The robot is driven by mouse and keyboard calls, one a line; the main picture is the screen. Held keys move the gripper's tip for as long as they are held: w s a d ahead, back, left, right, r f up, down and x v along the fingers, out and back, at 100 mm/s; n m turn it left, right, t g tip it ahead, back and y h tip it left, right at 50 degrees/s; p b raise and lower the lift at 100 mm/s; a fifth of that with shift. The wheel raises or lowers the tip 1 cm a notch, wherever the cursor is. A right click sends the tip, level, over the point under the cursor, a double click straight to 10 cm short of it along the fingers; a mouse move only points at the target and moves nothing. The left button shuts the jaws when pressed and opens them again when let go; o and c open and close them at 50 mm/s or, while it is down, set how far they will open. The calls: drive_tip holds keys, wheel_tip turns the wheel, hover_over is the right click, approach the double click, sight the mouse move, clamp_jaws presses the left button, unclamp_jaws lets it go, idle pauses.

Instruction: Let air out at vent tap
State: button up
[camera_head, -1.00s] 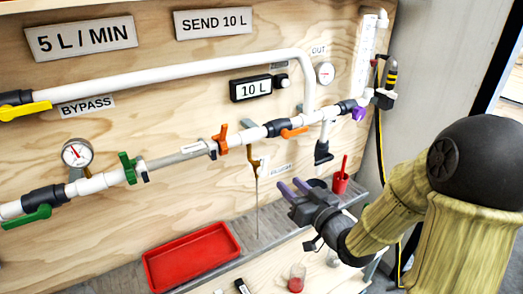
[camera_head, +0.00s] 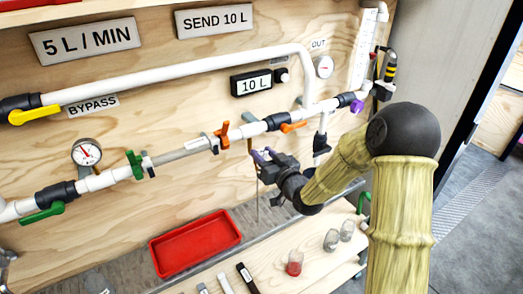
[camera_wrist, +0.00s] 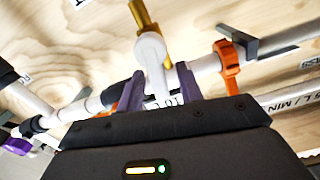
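The vent tap looks like the small brass fitting (camera_head: 249,146) under the white pipe, right of the orange-handled valve (camera_head: 221,136). A thin tube (camera_head: 257,200) hangs below it. In the wrist view a brass tap body (camera_wrist: 145,14) carries a white lever (camera_wrist: 151,50) that points down between my fingers. My gripper (camera_head: 264,155) is just in front of the fitting and hides part of it. In the wrist view my gripper's purple fingers (camera_wrist: 160,80) stand apart, one on each side of the lever. I cannot tell whether either finger touches it.
A green-handled valve (camera_head: 134,165) and gauge (camera_head: 87,152) are to the left. A red tray (camera_head: 195,243) lies below on the bench. Small jars, including one with red contents (camera_head: 294,263), stand at the front.

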drive_tip(key=shift+w+a, duration=0.4)
drive_tip(key=shift+w, duration=0.15)
clamp_jaws()
